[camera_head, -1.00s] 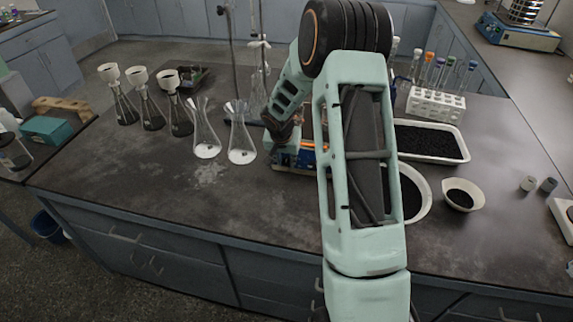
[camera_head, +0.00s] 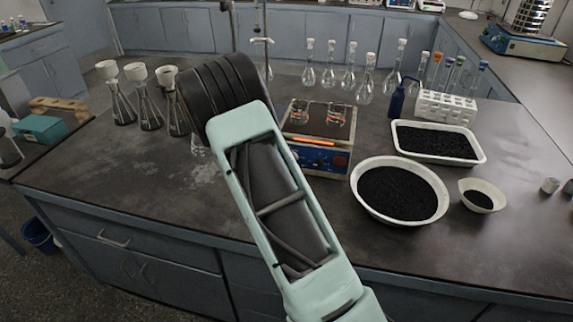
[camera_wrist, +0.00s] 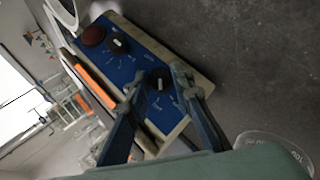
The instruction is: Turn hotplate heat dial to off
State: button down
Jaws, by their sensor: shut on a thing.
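The hotplate (camera_head: 318,137) stands mid-bench with an orange glowing strip along its front and glass beakers (camera_head: 336,114) on top. Its blue panel (camera_head: 322,160) faces the bench's front edge; my arm hides the left end in the head view. In the wrist view the panel carries a black dial (camera_wrist: 158,79), a second black dial (camera_wrist: 117,44) and a round red part (camera_wrist: 93,37). My gripper (camera_wrist: 160,86) is shut on the first dial, one fingertip on either side. The gripper is hidden behind my arm in the head view. I cannot tell which dial is for heat.
A white bowl of black grains (camera_head: 400,192) stands close to the hotplate's right, with a tray of black grains (camera_head: 436,142) behind it. Flasks with funnels (camera_head: 120,100) stand at left. A glass vessel (camera_wrist: 275,150) shows in the wrist view. Bare bench lies in front.

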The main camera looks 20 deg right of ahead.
jog(key=n+h+b, duration=0.2)
jog(key=n+h, duration=0.1)
jog(key=shift+a+f, duration=0.2)
jog(key=shift+f, duration=0.1)
jog(key=shift+n+h+b, duration=0.5)
jog(key=shift+n, duration=0.1)
jog(key=shift+t, duration=0.3)
jog(key=c, duration=1.7)
grip_release()
jog(key=v, duration=1.2)
jog(key=shift+f, duration=0.1)
